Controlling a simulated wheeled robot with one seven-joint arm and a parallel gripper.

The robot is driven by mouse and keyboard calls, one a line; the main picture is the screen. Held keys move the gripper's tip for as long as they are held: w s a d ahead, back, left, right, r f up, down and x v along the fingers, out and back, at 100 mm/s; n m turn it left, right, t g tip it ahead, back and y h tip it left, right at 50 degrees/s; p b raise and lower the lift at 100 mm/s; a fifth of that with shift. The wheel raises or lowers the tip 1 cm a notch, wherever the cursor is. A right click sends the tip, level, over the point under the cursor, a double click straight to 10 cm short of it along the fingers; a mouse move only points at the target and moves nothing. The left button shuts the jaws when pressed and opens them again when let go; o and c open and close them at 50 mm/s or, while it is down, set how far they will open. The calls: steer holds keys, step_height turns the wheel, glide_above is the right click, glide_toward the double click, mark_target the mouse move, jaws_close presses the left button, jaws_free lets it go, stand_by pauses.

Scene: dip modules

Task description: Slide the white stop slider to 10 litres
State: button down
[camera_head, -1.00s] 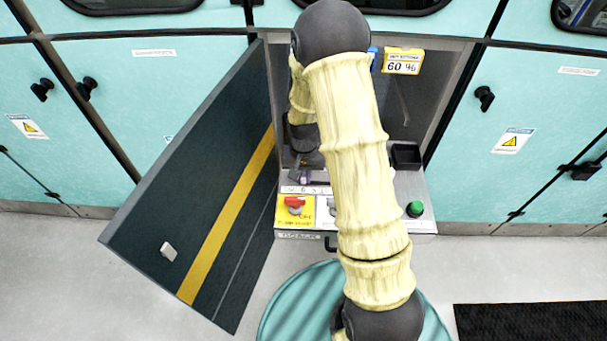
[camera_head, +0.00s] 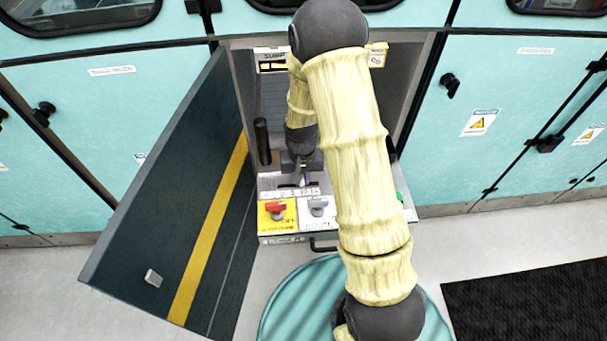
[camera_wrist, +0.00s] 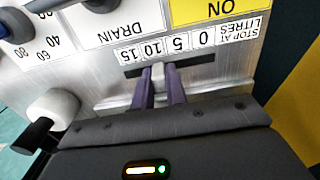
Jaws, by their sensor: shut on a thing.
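The white stop slider (camera_wrist: 158,73) sits in a dark slot on the metal panel, in the wrist view. It stands beside the 10 on the STOP AT LITRES scale (camera_wrist: 190,42), which reads 0, 5, 10, 15 from right to left there. My gripper (camera_wrist: 160,78) has its two purple fingers shut around the slider, one on each side. In the head view my gripper (camera_head: 301,163) is low over the panel (camera_head: 290,188) inside the open cabinet. The slider is too small or hidden to make out there.
A red knob (camera_head: 276,209) and a grey knob (camera_head: 318,207) sit at the panel's front. A dark upright handle (camera_head: 262,141) stands left of my gripper. The open cabinet door (camera_head: 175,200) bounds the left side. A white knob (camera_wrist: 55,108) shows in the wrist view.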

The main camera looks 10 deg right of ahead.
steer(key=shift+d, duration=0.1)
steer(key=c, duration=1.4)
jaws_free()
steer(key=shift+r, duration=0.15)
step_height(320, 180, up, 17)
steer(key=p, duration=0.1)
steer(key=shift+p, duration=0.35)
steer(key=s+d+r+n+t, duration=0.2)
steer(key=s+r+t, duration=0.1)
steer(key=s, duration=1)
step_height(320, 180, up, 12)
steer(key=p, duration=1.2)
